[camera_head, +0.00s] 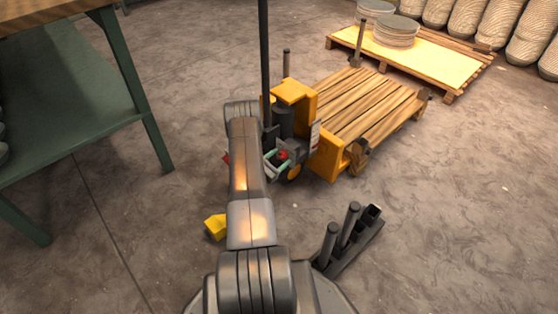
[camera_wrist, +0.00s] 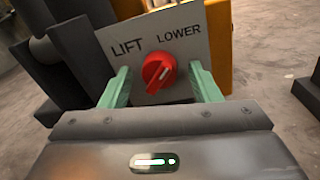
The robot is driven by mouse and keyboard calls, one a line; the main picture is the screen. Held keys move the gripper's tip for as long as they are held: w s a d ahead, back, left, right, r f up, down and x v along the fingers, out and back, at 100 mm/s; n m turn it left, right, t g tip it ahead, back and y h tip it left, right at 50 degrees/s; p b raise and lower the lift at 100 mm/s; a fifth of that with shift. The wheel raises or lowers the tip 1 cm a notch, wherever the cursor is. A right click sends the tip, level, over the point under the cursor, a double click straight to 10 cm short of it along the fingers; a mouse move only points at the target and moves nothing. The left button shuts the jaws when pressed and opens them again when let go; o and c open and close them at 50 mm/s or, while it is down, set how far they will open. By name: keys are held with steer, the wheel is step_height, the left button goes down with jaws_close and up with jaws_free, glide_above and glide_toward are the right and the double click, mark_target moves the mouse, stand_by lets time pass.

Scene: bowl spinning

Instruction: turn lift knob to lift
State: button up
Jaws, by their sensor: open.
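In the head view the knob (camera_head: 283,155) shows as a small red spot near my gripper (camera_head: 277,161), on a yellow lift cart (camera_head: 328,150). My arm partly hides the cart's left side.
The cart bears a wooden slatted platform (camera_head: 365,103). A pallet (camera_head: 440,62) with stacked plates (camera_head: 396,32) stands behind it. A green table (camera_head: 130,75) is at left. A dark rack with posts (camera_head: 350,240) stands at front right. Open floor lies at right.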

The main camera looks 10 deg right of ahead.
steer(key=c, duration=1)
steer(key=shift+n, duration=0.3)
steer(key=n+b, duration=0.2)
steer(key=n, duration=0.1)
steer(key=shift+n, duration=0.4)
steer(key=n+b, duration=0.1)
steer(key=n, duration=0.3)
steer(key=shift+w+g+b, duration=0.1)
steer(key=shift+g+b, duration=0.2)
steer(key=shift+b, duration=0.1)
steer(key=n, duration=0.4)
steer(key=shift+n+b, duration=0.3)
steer(key=shift+b, duration=0.1)
steer(key=shift+r+n+g, duration=0.1)
steer(key=shift+n+g, duration=0.2)
steer(key=shift+n, duration=1.8)
